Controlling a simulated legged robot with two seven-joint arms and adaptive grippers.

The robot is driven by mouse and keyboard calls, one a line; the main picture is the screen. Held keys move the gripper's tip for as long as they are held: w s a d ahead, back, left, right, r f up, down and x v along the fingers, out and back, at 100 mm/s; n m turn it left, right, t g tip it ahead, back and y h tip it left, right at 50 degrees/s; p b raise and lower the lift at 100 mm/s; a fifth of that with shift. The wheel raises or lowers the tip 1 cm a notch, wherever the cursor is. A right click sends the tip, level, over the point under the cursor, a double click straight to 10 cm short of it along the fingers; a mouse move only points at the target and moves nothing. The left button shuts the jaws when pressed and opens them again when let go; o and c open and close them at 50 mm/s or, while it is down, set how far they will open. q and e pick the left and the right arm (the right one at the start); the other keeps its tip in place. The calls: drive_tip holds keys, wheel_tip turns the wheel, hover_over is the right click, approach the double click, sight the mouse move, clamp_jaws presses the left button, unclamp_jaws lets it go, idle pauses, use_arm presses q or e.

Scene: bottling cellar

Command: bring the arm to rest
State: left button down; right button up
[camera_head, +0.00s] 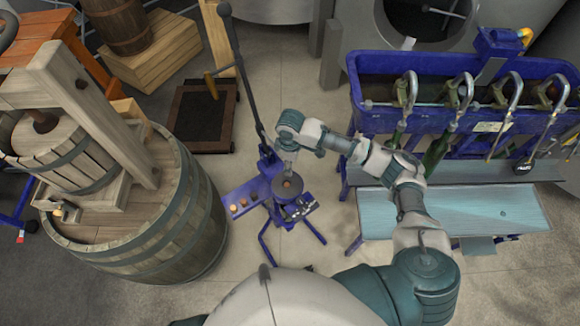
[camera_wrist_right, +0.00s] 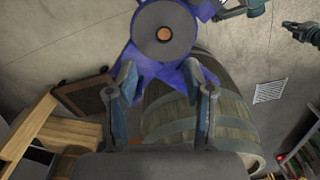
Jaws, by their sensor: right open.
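My right arm (camera_head: 410,200) reaches in from the lower right. My right gripper (camera_head: 288,160) points down above the blue floor corker (camera_head: 267,185). In the wrist view my right gripper (camera_wrist_right: 166,82) is open, with its two fingers apart and nothing between them. Past the fingertips, the corker's round grey plate (camera_wrist_right: 163,45) has a small orange-brown disc at its centre. I cannot tell the height between the fingers and the corker.
A large barrel (camera_head: 185,225) carrying a wooden press (camera_head: 60,155) stands left of the corker. The corker's long lever (camera_head: 240,75) rises behind it. On the right is a blue bottle filler (camera_head: 440,125) with several hooked spouts and a pale bench (camera_head: 460,212). Floor shows between them.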

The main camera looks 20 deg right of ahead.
idle(0.5)
drive_tip(key=s+a+f+m+t+y, duration=0.1)
drive_tip(key=s+a+f+y, duration=0.1)
drive_tip(key=s+a+f, duration=0.3)
drive_tip(key=s+a+f+m+t+y, duration=0.1)
drive_tip(key=s+a+f+y, duration=0.1)
drive_tip(key=s+a, duration=0.35)
drive_tip(key=s+d+f+m+t+h, duration=0.1)
drive_tip(key=s+d+f+m+h, duration=0.1)
drive_tip(key=s+d+m, duration=0.4)
drive_tip(key=s+d+f+m+h, duration=0.2)
drive_tip(key=s+d, duration=0.7)
drive_tip(key=d, duration=0.2)
wheel_tip(320, 180, down, 27)
drive_tip(key=s+g, duration=0.1)
drive_tip(key=s, duration=0.2)
drive_tip(key=s+d+f+g, duration=0.1)
drive_tip(key=s+d+f, duration=0.1)
drive_tip(key=s+f, duration=1.2)
drive_tip(key=shift+s+d+n, duration=0.3)
drive_tip(key=shift+s+d, duration=0.05)
drive_tip(key=shift+s, duration=0.8)
